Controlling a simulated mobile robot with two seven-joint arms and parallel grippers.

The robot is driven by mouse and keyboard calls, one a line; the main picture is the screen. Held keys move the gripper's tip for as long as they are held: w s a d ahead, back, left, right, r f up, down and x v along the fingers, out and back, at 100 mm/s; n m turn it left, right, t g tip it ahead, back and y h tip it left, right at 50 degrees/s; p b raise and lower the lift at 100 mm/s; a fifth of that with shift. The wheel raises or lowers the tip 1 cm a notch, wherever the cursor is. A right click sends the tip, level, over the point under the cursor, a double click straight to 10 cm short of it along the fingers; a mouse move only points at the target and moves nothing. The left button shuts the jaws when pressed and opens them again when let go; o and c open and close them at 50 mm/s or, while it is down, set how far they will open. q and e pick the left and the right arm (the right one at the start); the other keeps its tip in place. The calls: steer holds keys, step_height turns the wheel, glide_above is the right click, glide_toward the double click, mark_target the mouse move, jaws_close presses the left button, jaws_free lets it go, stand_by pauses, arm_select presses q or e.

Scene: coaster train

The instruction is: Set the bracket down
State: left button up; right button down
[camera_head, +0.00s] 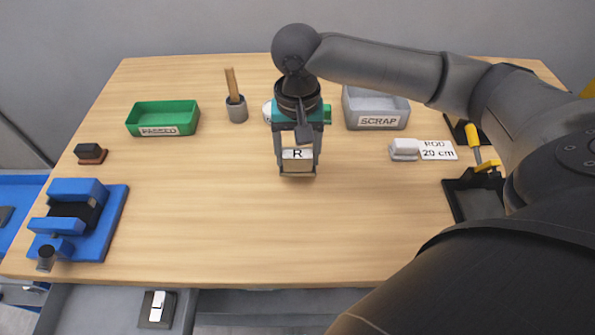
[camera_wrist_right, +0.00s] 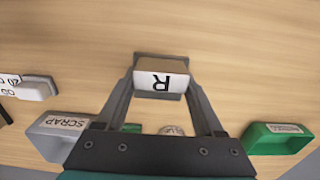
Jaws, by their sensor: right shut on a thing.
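The bracket (camera_head: 297,165) shows as a small pale tan piece with a white face marked R. It is between the fingers of my right gripper (camera_head: 298,171), near the middle of the wooden table (camera_head: 210,215). My right gripper points down and is shut on it. The bracket also shows in the right wrist view (camera_wrist_right: 160,82), with a finger on each side and its R upside down. I cannot tell whether its underside touches the table. My left gripper is not in view.
A grey SCRAP bin (camera_head: 377,108) stands behind to the right. A blue fixture (camera_head: 110,225) is at left front. The front middle is clear.

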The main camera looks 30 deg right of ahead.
steer(key=shift+f+b, duration=0.75)
steer(key=shift+f, duration=2)
steer(key=shift+f, duration=0.1)
jaws_free()
